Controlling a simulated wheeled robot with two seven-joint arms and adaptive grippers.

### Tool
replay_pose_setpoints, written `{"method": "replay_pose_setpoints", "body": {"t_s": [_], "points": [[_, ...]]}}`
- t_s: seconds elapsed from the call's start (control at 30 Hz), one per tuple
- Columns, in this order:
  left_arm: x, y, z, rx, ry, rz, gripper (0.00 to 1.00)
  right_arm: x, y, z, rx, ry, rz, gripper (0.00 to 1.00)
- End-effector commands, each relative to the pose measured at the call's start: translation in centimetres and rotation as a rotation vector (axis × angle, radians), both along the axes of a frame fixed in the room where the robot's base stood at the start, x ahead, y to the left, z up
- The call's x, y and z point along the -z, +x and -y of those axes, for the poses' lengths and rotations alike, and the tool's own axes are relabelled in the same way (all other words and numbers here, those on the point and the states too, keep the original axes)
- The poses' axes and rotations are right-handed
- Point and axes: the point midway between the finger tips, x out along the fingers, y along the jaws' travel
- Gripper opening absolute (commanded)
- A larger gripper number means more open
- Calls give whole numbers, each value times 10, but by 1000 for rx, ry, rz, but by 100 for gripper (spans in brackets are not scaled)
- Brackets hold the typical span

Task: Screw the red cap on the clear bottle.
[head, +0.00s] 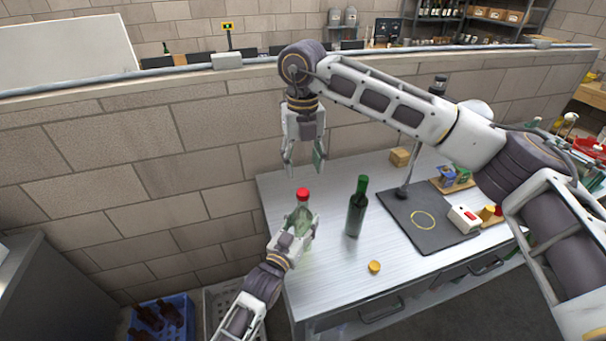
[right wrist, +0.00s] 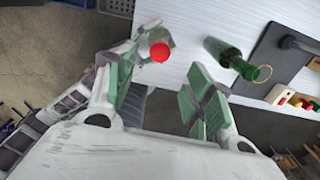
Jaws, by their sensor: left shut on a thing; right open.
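The clear bottle (head: 300,219) stands upright near the left end of the metal table, with the red cap (head: 302,193) on its mouth. Whether the cap is fully threaded cannot be seen. My left gripper (head: 296,240) is shut around the bottle's body from the front left. My right gripper (head: 304,165) is open and empty, pointing down above the cap with a clear gap. In the right wrist view, the red cap (right wrist: 160,52) shows between and beyond the open fingers (right wrist: 160,95), and part of the clear bottle (right wrist: 153,38) shows beside it.
A green bottle (head: 356,207) stands just right of the clear one. A yellow cap (head: 374,267) lies near the table's front edge. A dark mat (head: 455,232) with a stand lies to the right. A blue crate (head: 180,331) is on the floor at left.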

Motion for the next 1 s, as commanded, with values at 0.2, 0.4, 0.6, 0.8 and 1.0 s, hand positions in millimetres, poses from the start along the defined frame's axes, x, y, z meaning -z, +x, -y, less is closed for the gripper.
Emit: {"method": "replay_pose_setpoints", "body": {"t_s": [0.2,0.4,0.6,0.8,1.0], "points": [[0,0,0,0,-1,0,0,-22,0,0,0,-1,1,53],[0,0,0,0,-1,0,0,-29,0,0,0,0,1,53],[0,0,0,0,-1,0,0,-29,0,0,0,0,0,53],[0,0,0,0,-1,0,72,-29,0,0,0,0,0,53],[0,0,0,0,0,0,76,-28,0,0,0,0,0,53]]}}
